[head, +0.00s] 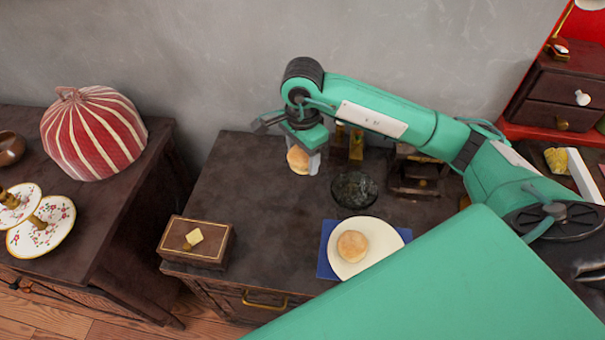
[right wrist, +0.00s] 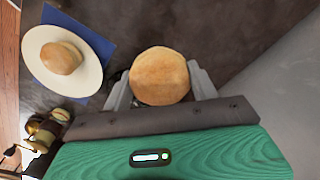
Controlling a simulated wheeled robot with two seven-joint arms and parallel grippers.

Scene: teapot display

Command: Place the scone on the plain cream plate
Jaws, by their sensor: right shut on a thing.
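A round golden scone (head: 297,161) is between the fingers of my right gripper (head: 303,152), near the back of the middle table. In the right wrist view the fingers (right wrist: 161,92) are shut on this scone (right wrist: 160,74). The plain cream plate (head: 376,232) lies on a blue cloth (head: 325,262) near the table's front right. A second scone (head: 352,245) sits on the plate. The plate (right wrist: 36,45) and its scone (right wrist: 62,57) also show at the upper left of the right wrist view. My left gripper is not in view.
A dark glass bowl (head: 354,190) stands between the held scone and the plate. A wooden box (head: 195,242) with a pale piece on top is at the front left. A small dark wooden stand (head: 417,172) is behind the plate. The table's middle is clear.

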